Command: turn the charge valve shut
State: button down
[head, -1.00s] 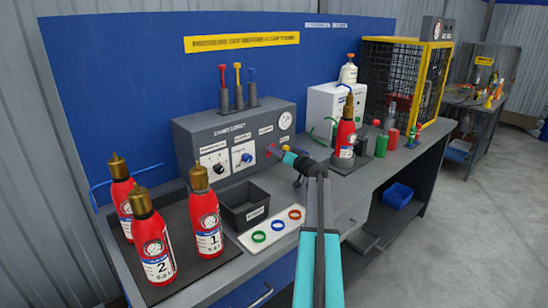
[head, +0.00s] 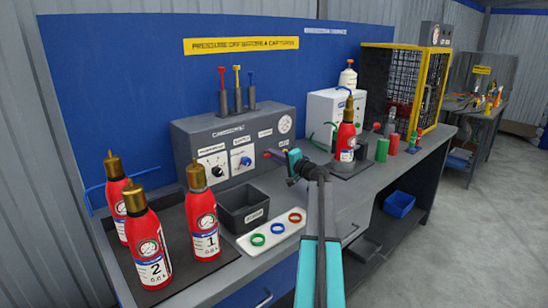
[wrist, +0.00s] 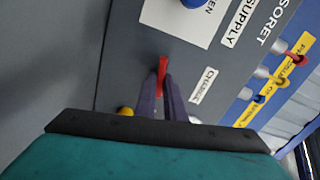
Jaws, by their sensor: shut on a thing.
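The charge valve's red handle (wrist: 163,72) stands out from the grey panel, beside a white label reading "CHARGE" (wrist: 204,86), in the wrist view. My gripper (wrist: 161,90) is shut on this handle, with its two dark fingers on either side of it. In the head view the grey control box (head: 228,137) stands on the bench against the blue board. My gripper (head: 275,153) reaches its front at the right, where a bit of red handle (head: 267,154) shows. The fingers hide part of the valve.
Red extinguisher bottles (head: 146,245) stand at the front left. A dark bin (head: 243,208) and a white tray (head: 276,232) with coloured rings lie below the box. Another red bottle (head: 346,138) stands right of my gripper. A blue knob (head: 245,160) is left of the valve.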

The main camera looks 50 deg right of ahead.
jog(key=shift+m, duration=1.2)
jog(key=c, duration=1.8)
grip_release()
jog(key=shift+c, duration=0.2)
jog(key=shift+s, duration=0.1)
jog(key=s+b, duration=0.1)
jog(key=s, duration=1.2)
jog(key=shift+s+a, duration=0.35)
jog(key=shift+a, duration=0.05)
jog(key=shift+f, duration=0.1)
